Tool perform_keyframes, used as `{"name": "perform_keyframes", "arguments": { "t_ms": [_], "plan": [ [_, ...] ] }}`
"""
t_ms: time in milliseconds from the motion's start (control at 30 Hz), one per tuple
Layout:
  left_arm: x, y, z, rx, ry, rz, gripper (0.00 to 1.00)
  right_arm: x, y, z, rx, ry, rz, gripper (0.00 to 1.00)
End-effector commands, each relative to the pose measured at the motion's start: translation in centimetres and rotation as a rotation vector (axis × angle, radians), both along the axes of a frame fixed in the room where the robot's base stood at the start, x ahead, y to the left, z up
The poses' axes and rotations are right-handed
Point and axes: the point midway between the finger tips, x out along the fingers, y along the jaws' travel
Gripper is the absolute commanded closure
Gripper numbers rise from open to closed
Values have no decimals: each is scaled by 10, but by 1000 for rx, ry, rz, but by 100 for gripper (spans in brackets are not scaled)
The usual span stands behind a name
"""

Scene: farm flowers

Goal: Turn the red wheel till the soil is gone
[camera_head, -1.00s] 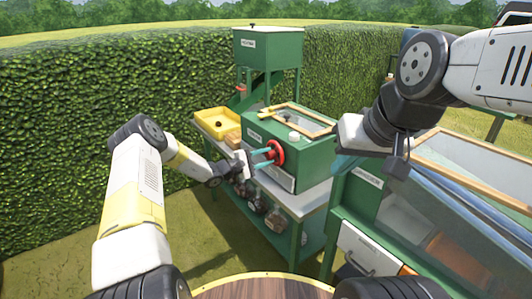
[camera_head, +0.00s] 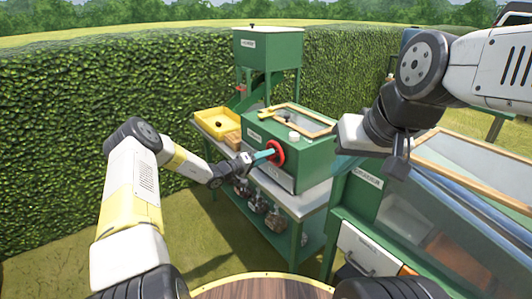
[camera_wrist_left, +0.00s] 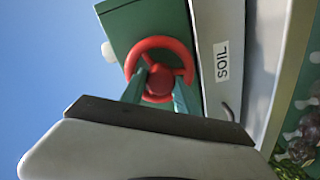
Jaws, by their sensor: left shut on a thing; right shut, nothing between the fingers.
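The red wheel (camera_head: 281,151) is on the front of a green box (camera_head: 310,156) that stands on a bench. My left gripper (camera_head: 268,155) reaches it from the left and is shut on the wheel. In the left wrist view the wheel (camera_wrist_left: 180,49) shows its ring and hub, with a teal finger on each side of the hub; the exact contact is partly hidden. A label reading SOIL (camera_wrist_left: 222,61) is on the grey front beside the wheel. No soil is visible. My right gripper (camera_head: 345,160) is shut and empty, to the right of the box.
A yellow tray (camera_head: 205,123) lies on the bench left of the box, and a green hopper (camera_head: 268,47) stands behind. Another green unit with a sloped glass lid (camera_head: 450,195) is close on the right. A tall hedge (camera_head: 90,100) closes off the back.

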Motion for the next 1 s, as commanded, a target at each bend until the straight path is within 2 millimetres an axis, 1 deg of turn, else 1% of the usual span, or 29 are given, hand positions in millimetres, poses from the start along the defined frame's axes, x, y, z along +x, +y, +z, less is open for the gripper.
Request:
{"name": "perform_keyframes", "arguments": {
  "t_ms": [200, 433, 700, 1000],
  "plan": [
    [-1, 0, -2, 102, -136, 0, 100, 0, 0, 0, 0, 0, 0, 100],
    [-1, 0, -2, 177, -238, 0, 100, 0, 0, 0, 0, 0, 0, 100],
    [-1, 0, -2, 218, -293, -1, 100, 0, 0, 0, 0, 0, 0, 100],
    [-1, 0, -3, 225, -300, -1, 100, 0, 0, 0, 0, 0, 0, 100]
  ]
}}
